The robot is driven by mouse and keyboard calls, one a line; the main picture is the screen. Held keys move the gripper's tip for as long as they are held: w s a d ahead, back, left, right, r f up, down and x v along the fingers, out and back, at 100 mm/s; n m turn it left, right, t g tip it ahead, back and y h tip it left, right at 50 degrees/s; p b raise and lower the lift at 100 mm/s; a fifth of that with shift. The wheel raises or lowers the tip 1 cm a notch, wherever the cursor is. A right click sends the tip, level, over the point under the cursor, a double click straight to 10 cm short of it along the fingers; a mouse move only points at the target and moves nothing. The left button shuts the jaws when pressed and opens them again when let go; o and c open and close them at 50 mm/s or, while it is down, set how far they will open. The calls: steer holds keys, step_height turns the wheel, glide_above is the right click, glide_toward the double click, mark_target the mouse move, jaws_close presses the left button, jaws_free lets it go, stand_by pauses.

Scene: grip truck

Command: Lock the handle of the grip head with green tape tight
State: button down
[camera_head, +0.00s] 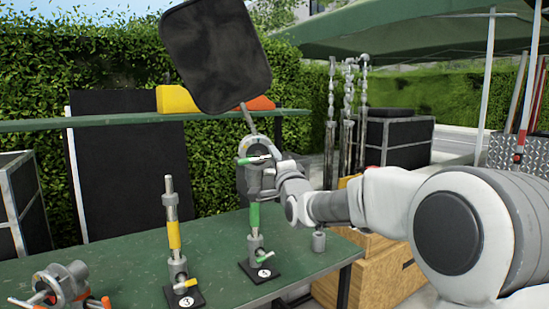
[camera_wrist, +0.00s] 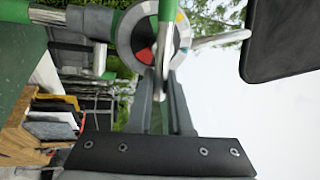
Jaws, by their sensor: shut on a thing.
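The grip head (camera_head: 252,150) is a round grey disc on top of the stand whose pole carries green tape (camera_head: 254,216). In the wrist view its disc (camera_wrist: 135,38) shows coloured segments. A rod from the head bears a black flag (camera_head: 215,55), tilted above.
A second stand with yellow tape (camera_head: 174,234) stands left on the green table (camera_head: 110,275). A clamp-like metal tool (camera_head: 58,285) lies front left. A short metal cylinder (camera_head: 318,240) stands near the right edge. Wooden boxes (camera_head: 385,280) are beside the table.

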steer(key=c, duration=0.8)
jaws_free()
steer(key=shift+c, duration=0.2)
steer(key=shift+s, duration=0.1)
steer(key=v, duration=1.7)
steer(key=shift+b, duration=0.3)
steer(key=shift+s+f, duration=0.1)
